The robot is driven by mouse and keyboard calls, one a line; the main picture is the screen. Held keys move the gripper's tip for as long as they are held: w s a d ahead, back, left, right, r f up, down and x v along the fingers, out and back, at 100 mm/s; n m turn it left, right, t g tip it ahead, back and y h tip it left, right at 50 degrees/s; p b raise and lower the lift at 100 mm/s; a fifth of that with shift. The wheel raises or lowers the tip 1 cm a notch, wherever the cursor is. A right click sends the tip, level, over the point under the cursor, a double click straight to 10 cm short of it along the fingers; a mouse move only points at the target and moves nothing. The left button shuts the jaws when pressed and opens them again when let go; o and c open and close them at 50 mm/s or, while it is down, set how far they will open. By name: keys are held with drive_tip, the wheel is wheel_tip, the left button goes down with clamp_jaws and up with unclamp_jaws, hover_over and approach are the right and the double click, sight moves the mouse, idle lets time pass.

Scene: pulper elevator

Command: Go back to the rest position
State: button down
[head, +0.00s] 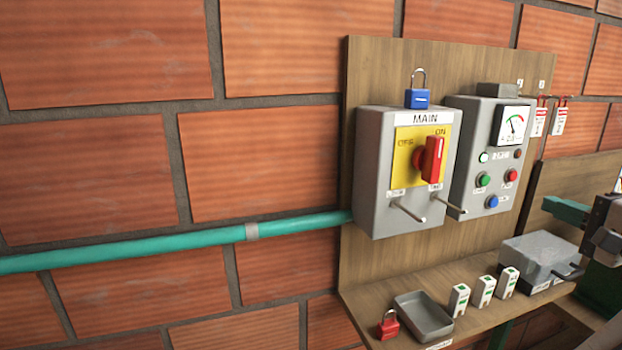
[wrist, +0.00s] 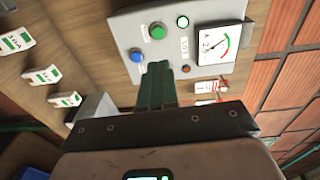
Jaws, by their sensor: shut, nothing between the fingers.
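My gripper (head: 551,205) is at the right edge of the head view, with its green fingers pointing left and the wrist partly cut off by the frame. In the wrist view its green fingers (wrist: 157,72) are together and empty. They point toward the grey meter panel (head: 462,188) and cover the part of it where the red button (head: 511,175) sits. I cannot tell from the wrist view whether the fingertips touch the panel. The head view shows the fingers to the right of the panel, above the shelf.
A MAIN switch box (head: 375,165) with a red handle (head: 433,161) and blue padlock (head: 417,98) hangs left of the panel. The shelf holds a red padlock (head: 388,325), a grey tray (head: 420,327), several white modules (head: 483,291) and a grey box (head: 540,260). Red tags (head: 560,119) hang behind.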

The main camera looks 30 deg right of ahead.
drive_tip(key=w+a+f+n+g+y, duration=0.25)
drive_tip(key=a+f, duration=0.35)
drive_tip(key=f, duration=0.3)
drive_tip(key=w+a+f+n+g+y, duration=0.1)
drive_tip(key=a+f+n+g, duration=0.25)
drive_tip(key=a+f, duration=0.45)
drive_tip(key=w+a+f+n+g+y, duration=0.15)
drive_tip(key=a+f+n, duration=0.25)
drive_tip(key=f, duration=0.7)
drive_tip(key=s+a+f+n+g, duration=0.8)
drive_tip(key=s+a+f+n, duration=0.2)
drive_tip(key=s+a+f, duration=0.5)
wheel_tip(320, 180, down, 2)
drive_tip(key=shift+s+a+f+n, duration=0.1)
drive_tip(key=shift+s+a+n, duration=0.2)
drive_tip(key=shift+s+n, duration=0.15)
